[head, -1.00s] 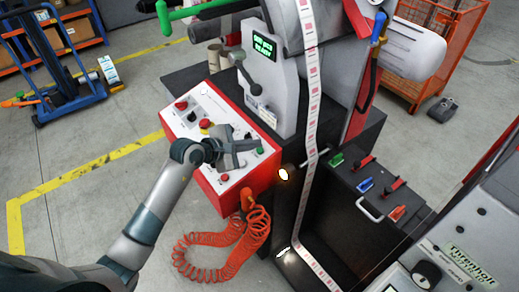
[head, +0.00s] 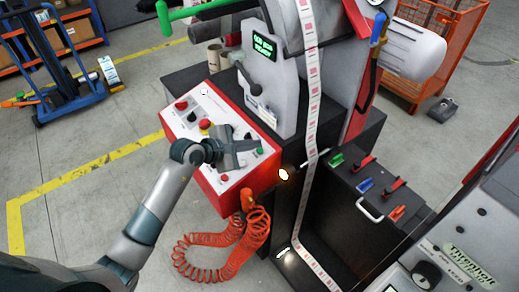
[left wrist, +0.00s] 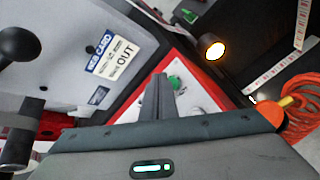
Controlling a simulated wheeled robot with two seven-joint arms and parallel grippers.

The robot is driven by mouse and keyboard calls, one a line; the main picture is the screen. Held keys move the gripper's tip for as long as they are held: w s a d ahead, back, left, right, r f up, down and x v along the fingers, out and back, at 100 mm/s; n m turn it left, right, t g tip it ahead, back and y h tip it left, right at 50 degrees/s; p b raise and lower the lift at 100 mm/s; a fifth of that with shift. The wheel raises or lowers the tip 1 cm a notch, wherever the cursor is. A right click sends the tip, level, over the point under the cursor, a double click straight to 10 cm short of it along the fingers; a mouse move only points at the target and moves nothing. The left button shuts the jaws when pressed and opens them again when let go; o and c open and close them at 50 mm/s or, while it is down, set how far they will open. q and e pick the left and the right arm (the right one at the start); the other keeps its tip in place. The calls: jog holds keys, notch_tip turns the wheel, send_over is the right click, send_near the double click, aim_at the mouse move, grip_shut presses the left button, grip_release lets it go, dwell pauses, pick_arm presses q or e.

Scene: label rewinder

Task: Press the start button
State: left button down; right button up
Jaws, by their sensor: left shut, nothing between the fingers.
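The red control box (head: 190,135) has a white sloped top with several buttons and knobs. A green button (head: 259,151) lies near the right end of this panel, and it also shows in the left wrist view (left wrist: 173,83). My left gripper (head: 258,144) is shut and empty, its fingers over the right part of the panel, with the tips close to the green button. In the left wrist view the shut fingers (left wrist: 160,84) appear just left of the green button and partly cover it. I cannot tell whether they touch it. My right gripper is not in view.
A glowing lamp (head: 283,174) and the label web (head: 311,120) stand right of the panel. An orange coiled hose (head: 225,240) hangs below.

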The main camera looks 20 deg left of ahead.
pick_arm(q)
jog(key=shift+f, duration=0.15)
dwell(0.5)
jog(key=shift+w+f+b, duration=0.1)
jog(key=shift+f+b, duration=0.15)
jog(key=shift+b, duration=0.15)
